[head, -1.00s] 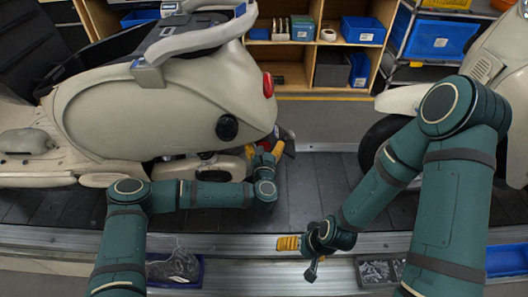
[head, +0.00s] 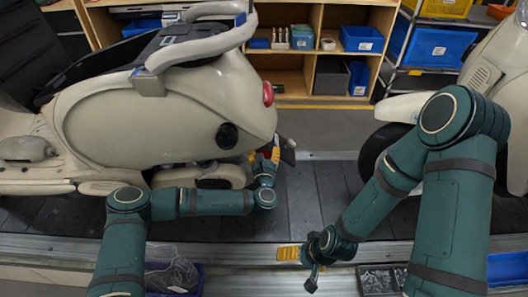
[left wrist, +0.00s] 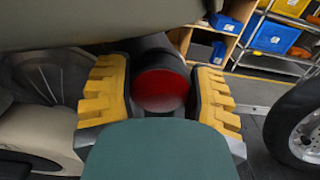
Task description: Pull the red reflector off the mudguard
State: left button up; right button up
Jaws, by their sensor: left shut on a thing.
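The red reflector (left wrist: 160,90) is a round red disc between my left gripper's yellow fingers in the left wrist view. It sits against the dark mudguard (left wrist: 154,48), which also shows as a dark tip at the scooter's rear in the head view (head: 288,152). My left gripper (head: 267,156) is shut on the reflector, low behind the cream scooter body; its fingers flank the disc (left wrist: 160,97). Whether the reflector still touches the mudguard is hard to see. My right gripper (head: 289,254) hangs at the conveyor's near edge, away from the mudguard; its opening is unclear.
The cream scooter (head: 170,115) stands on the dark slat conveyor (head: 300,195), with a red tail light (head: 268,93) above my left gripper. A second scooter's wheel (head: 376,150) is at the right. Shelves with blue bins (head: 362,38) stand behind. The slats between the scooters are clear.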

pick_arm(q)
jog(key=shift+s, duration=0.2)
jog(key=shift+c, duration=0.3)
jog(key=shift+s, duration=0.5)
jog(key=shift+s, duration=0.6)
jog(key=shift+s+p, duration=0.55)
jog(key=shift+s, duration=3.85)
